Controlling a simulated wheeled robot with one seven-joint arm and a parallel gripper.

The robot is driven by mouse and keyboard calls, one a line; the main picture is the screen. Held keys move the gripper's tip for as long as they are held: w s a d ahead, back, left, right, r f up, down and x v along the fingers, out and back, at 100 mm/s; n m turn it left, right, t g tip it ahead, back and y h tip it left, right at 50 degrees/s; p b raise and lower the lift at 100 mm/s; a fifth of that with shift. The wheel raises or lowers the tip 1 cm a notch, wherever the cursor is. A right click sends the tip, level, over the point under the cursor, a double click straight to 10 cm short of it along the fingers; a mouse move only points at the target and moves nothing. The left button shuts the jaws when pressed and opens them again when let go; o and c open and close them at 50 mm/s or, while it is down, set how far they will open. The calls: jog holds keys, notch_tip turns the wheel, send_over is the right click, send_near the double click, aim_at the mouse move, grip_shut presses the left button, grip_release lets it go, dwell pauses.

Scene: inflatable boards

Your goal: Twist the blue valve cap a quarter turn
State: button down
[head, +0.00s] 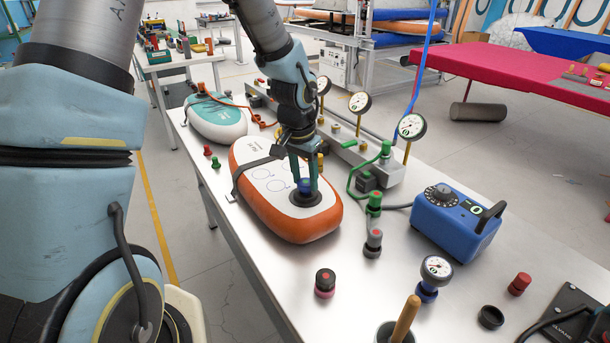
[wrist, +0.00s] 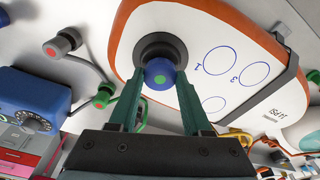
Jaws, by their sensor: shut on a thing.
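The blue valve cap (head: 305,187) sits in a dark round valve seat (head: 306,198) at the near end of an orange-and-white inflatable board (head: 292,222). In the wrist view the cap (wrist: 159,66) is round and blue with a green centre, inside the dark ring. My gripper (head: 304,180) reaches down from above, with its green fingers on either side of the cap. In the wrist view my gripper (wrist: 160,82) is shut on the cap. The fingers partly hide the cap's sides in the head view.
A strap crosses the board. A teal-and-white board (head: 218,122) lies behind it. A metal manifold with gauges (head: 359,102), a green fitting (head: 375,199) and a blue pump box (head: 455,225) stand to the right. A black-and-red cap (head: 325,283) stands in front.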

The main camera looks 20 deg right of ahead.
jog(key=shift+c, duration=1.3)
grip_release()
